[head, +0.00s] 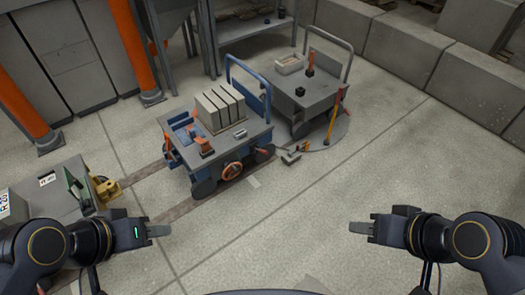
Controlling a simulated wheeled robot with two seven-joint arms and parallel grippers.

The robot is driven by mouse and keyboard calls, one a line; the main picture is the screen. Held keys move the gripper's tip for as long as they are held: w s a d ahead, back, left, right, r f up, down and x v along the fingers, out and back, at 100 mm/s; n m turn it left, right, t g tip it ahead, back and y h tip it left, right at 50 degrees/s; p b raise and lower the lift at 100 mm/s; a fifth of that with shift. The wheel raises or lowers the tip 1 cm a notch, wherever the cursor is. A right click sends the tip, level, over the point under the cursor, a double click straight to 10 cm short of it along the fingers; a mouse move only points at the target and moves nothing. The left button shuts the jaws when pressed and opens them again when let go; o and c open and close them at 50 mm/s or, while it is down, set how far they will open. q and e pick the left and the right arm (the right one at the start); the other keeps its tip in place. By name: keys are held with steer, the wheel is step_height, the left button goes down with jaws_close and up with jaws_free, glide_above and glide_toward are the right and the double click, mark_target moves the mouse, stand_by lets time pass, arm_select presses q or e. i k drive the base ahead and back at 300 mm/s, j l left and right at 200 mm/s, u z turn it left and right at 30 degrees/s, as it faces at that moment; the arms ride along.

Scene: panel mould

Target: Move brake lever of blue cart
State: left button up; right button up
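The blue cart (219,158) stands in the middle of the head view, with a grey top and a blue push handle (229,66). An orange lever-like part (168,147) shows on its left side, and an orange handwheel (232,171) is on its front. I cannot tell which part is the brake lever. My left gripper (160,231) is in front of the cart, low and left, touching nothing. My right gripper (359,228) is low on the right over bare floor. Both point inward and show edge-on, so their opening is not visible.
Several pale slabs (220,108) stand on the blue cart. A small grey-and-orange device (291,153) lies between. Floor is clear at front right.

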mark_target(264, 152)
steer(key=i+l+u, duration=0.15)
steer(key=i+u, duration=0.2)
steer(key=i, duration=0.25)
steer(key=i+l+u, duration=0.35)
steer(key=i, duration=0.2)
steer(key=i+l+u, duration=0.35)
steer(key=i+l, duration=0.1)
steer(key=i, duration=0.05)
